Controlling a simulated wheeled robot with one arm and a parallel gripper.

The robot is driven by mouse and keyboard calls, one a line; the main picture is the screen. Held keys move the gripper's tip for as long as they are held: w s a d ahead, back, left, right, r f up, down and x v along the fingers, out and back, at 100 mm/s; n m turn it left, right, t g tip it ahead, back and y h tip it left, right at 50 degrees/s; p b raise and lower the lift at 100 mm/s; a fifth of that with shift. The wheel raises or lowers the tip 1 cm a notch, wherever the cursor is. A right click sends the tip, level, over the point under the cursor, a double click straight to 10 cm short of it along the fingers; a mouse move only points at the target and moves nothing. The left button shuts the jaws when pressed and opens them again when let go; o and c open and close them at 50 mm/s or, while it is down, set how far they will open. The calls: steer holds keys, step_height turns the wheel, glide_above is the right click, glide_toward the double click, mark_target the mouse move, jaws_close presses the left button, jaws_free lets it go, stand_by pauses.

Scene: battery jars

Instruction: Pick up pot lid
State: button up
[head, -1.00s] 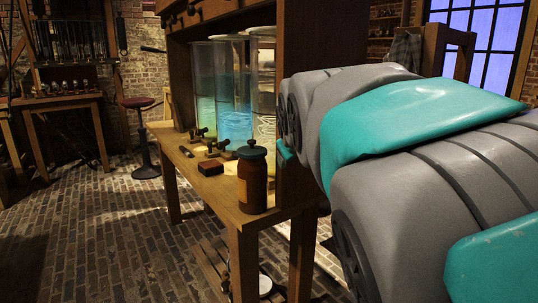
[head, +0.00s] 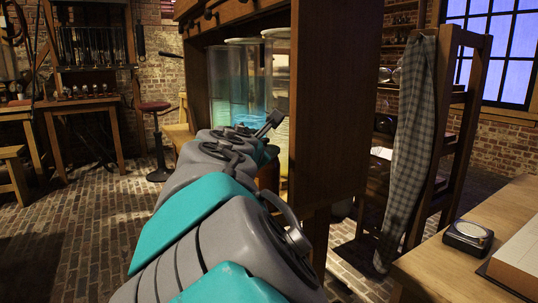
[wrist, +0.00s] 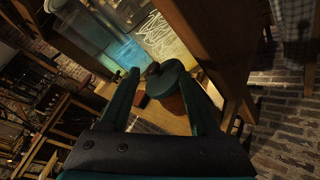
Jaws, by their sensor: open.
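The pot lid (wrist: 168,84) is dark teal and round with a small knob. It sits on a reddish-brown pot (wrist: 175,106) in the wrist view. My gripper (wrist: 159,67) is open. Its two fingers reach forward on either side of the lid in that picture, and I see no clear contact. I cannot tell how far above or in front of the lid the fingertips are.
Tall glass jars (head: 229,90) of bluish liquid stand in the wooden cabinet behind the pot. The cabinet's side panel (head: 335,90) rises close to the right of my gripper. A checked cloth (head: 408,150) hangs further right, and a bench (head: 440,268) is at lower right.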

mark_target(264, 140)
steer(key=w+n, duration=0.2)
steer(key=n, duration=0.1)
steer(key=w+n+t+b, duration=0.1)
steer(key=w+n, duration=0.1)
steer(key=n, duration=0.1)
steer(key=w+n+t, duration=0.1)
steer(key=w+n, duration=0.1)
steer(key=n, duration=0.1)
steer(key=shift+w+a+f+h, duration=0.1)
steer(key=shift+w+f+h, duration=0.2)
steer(key=shift+f, duration=0.1)
steer(key=shift+s, duration=0.1)
jaws_close()
stand_by(0.4)
